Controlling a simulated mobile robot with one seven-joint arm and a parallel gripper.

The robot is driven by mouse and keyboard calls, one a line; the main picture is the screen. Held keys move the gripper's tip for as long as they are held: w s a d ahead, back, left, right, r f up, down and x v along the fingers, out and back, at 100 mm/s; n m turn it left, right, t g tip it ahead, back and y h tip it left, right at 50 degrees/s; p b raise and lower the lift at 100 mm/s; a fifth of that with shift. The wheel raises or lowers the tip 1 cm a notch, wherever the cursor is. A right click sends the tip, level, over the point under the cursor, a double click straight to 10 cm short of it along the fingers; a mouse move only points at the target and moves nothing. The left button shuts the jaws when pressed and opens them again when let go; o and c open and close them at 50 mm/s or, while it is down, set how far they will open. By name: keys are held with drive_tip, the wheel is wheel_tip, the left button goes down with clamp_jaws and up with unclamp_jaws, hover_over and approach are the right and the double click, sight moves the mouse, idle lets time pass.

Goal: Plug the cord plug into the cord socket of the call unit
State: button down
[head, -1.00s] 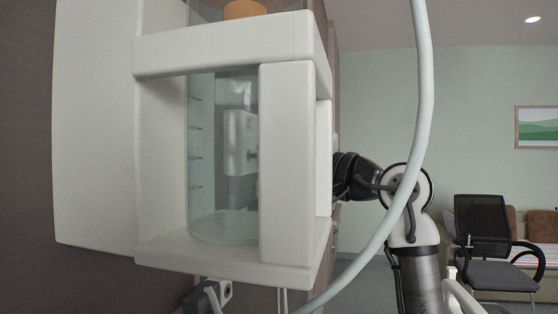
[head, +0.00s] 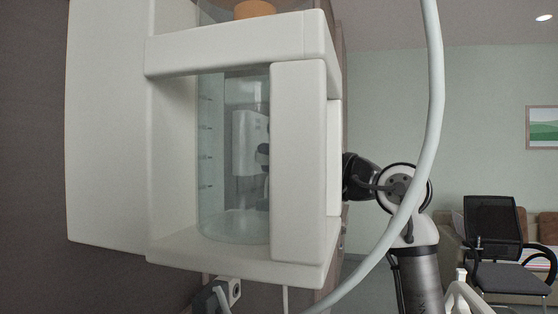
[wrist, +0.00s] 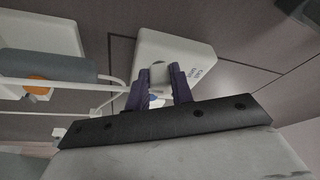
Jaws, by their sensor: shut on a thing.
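The call unit (wrist: 196,60) is a white box with dark lettering, on the wall panel in the wrist view. My gripper (wrist: 157,82) has its two dark purple fingers in front of the unit's face. They are shut on a pale grey piece, the cord plug (wrist: 158,74), with its end close against the unit. The cord socket is hidden behind the plug and fingers, so I cannot tell whether the plug is in it. A small blue and white part shows between the fingers. In the head view, a whitish box (head: 248,135) shows dimly through a clear jar.
A white wall housing (head: 298,165) with the clear jar (head: 228,220) blocks much of the head view. A pale hose (head: 436,80) hangs in front of my arm. White rails and an orange-capped part (wrist: 36,88) lie left in the wrist view. A chair (head: 492,235) stands far right.

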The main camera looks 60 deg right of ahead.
drive_tip(key=shift+w, duration=0.2)
drive_tip(key=c, duration=1.1)
unclamp_jaws()
drive_tip(key=shift+c, duration=0.2)
drive_tip(key=shift+s+f, duration=0.1)
drive_tip(key=shift+s, duration=0.2)
drive_tip(key=s+f+b, duration=0.1)
drive_tip(key=s+f, duration=0.1)
drive_tip(key=s, duration=1.4)
drive_tip(key=shift+s+d+b, duration=0.35)
drive_tip(key=shift+s+b, duration=0.05)
drive_tip(key=shift+f, duration=0.1)
